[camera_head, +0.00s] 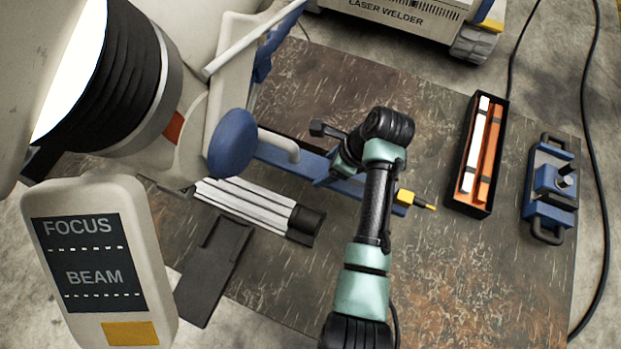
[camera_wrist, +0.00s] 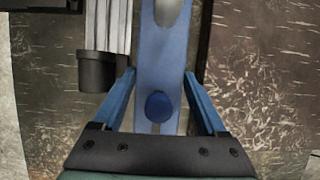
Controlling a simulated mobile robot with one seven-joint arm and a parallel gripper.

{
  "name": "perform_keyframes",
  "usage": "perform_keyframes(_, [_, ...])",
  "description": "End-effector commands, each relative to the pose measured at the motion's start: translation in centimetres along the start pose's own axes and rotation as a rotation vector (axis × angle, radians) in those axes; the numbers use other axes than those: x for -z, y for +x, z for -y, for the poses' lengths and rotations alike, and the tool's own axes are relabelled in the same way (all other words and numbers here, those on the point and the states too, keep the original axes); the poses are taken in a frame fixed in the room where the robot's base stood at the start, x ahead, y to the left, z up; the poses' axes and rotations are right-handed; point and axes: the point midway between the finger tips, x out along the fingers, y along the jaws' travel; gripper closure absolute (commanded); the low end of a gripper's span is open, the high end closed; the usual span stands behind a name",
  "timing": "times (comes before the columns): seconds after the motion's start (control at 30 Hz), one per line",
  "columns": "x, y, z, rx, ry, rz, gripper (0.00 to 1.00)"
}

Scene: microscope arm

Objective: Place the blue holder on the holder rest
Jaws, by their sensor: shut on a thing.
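A long blue bar, which I take to be the blue holder (camera_head: 308,164), lies slanted in the middle of the head view, with a pale handle and a yellow tip at its right end. In the wrist view the blue holder (camera_wrist: 172,60) runs upright between my fingers, with a round blue knob on it. My gripper (camera_head: 343,172) is over its right part; in the wrist view my gripper (camera_wrist: 160,75) has a blue finger against each side of the bar. The head view largely hides the fingers. I cannot tell which thing is the holder rest.
White rods (camera_head: 245,203) and a dark flat plate (camera_head: 212,270) lie left of my arm. A black box (camera_head: 460,185) of orange and white bars and a blue clamp-like fixture (camera_head: 551,192) with black handles stand right. A large microscope body (camera_head: 195,60) crowds the upper left.

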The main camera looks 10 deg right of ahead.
Motion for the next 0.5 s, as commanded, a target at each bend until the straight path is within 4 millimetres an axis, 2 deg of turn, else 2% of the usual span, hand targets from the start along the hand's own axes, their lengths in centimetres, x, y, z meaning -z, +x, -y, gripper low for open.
perform_keyframes(0.2, [1.3,3.2,0.1,0.001,0.001,0.002,1.00])
perform_keyframes(0.37, [1.7,4.3,0.1,0.003,-0.001,0.003,1.00])
perform_keyframes(0.5, [2.5,5.8,0.0,0.000,0.001,0.002,1.00])
